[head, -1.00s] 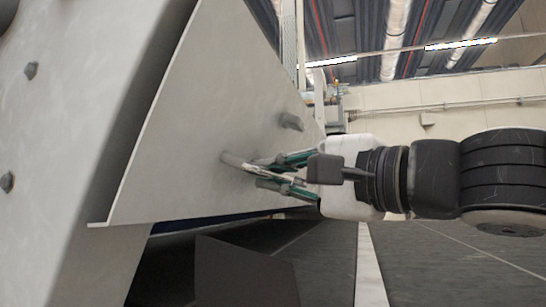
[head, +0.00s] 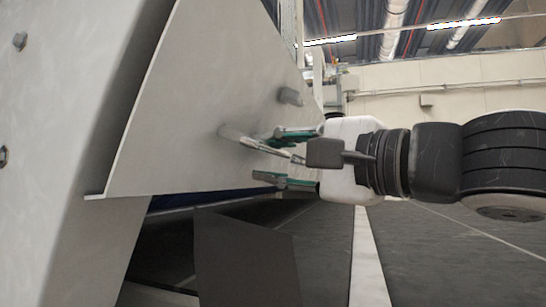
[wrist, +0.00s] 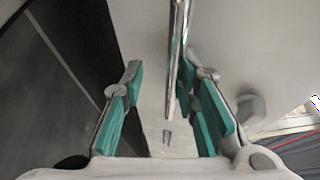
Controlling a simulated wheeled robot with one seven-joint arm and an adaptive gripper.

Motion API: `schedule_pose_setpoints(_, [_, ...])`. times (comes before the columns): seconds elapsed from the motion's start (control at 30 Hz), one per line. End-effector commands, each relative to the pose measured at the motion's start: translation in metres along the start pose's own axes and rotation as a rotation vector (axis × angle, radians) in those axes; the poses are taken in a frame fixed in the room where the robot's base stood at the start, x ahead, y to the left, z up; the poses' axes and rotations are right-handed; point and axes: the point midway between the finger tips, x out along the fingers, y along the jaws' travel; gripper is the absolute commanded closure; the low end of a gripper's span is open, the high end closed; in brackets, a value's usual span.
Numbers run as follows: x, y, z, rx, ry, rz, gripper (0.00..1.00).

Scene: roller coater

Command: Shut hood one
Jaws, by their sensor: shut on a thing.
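The hood (head: 190,105) is a plain grey sheet-metal panel with a slanted edge, at the left of the head view. A thin metal bar handle (head: 242,140) sticks out from its face towards my gripper. In the wrist view the handle (wrist: 180,50) runs between the fingers, close along the right pad, with a visible gap to the left pad. The hood's face fills the right of the wrist view. The handle's near end is partly hidden by my gripper.
A white machine side with bolts (head: 20,40) stands left of the hood. A short grey stub (head: 290,97) projects from the hood above the handle. A dark flat panel (head: 240,260) stands below. Dark floor with a white stripe (head: 367,260) is open at the lower right.

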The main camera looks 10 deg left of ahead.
Motion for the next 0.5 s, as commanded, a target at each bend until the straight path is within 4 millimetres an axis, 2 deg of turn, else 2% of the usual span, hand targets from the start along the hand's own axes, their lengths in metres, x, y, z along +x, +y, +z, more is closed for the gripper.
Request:
schedule_pose_setpoints(0.17, [-0.027, 0.003, -0.001, 0.0, 0.004, 0.003, 0.82])
schedule_pose_setpoints(0.5, [-0.094, 0.0, -0.001, -0.002, 0.006, -0.002, 0.82])
